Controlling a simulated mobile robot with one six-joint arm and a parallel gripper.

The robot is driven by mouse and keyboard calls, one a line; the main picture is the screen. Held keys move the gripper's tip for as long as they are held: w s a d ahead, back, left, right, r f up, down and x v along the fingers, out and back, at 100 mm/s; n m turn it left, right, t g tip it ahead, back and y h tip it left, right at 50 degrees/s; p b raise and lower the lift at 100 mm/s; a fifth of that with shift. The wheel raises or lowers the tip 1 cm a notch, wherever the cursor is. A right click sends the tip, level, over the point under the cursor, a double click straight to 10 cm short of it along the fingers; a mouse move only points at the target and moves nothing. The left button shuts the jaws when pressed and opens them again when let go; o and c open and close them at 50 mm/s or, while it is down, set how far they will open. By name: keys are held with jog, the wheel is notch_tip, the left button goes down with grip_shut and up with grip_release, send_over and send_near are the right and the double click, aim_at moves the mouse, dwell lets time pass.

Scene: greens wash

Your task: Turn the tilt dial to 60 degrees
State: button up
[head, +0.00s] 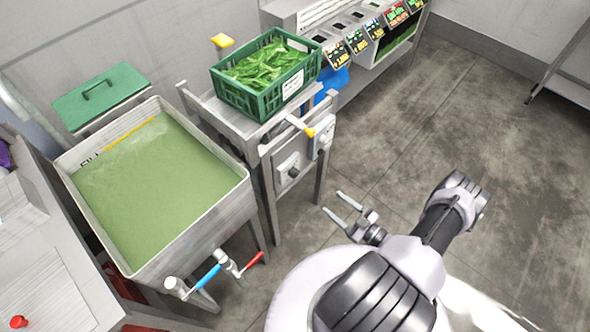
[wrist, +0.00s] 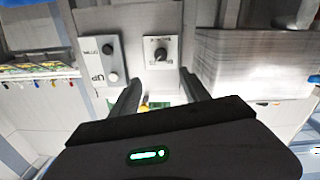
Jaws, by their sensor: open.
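The likely tilt dial is a dark knob (head: 293,173) on a pale square plate (head: 284,163) on the front of the metal stand. In the wrist view the dial (wrist: 160,54) shows on its plate (wrist: 149,43), just beyond the fingertips and roughly centred between them. Its markings are too small to read. My gripper (head: 332,203) is open and empty, in front of the stand and apart from the dial. Its two dark fingers (wrist: 160,80) also show in the wrist view.
A grey control panel (head: 322,137) with round knobs or buttons sits beside the dial plate. A green crate of leaves (head: 250,96) rests on the metal stand (head: 262,137). A sink of green water (head: 240,205), with red and blue tap handles, stands left. The floor (head: 450,110) at right is clear.

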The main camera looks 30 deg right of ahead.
aim_at(296, 175)
jog(key=b+x, duration=0.2)
jog(key=x, duration=1.4)
jog(key=shift+w+a, duration=0.15)
jog(key=shift+a, duration=0.1)
jog(key=shift+r, duration=0.1)
jog(key=shift+c, duration=0.4)
grip_shut()
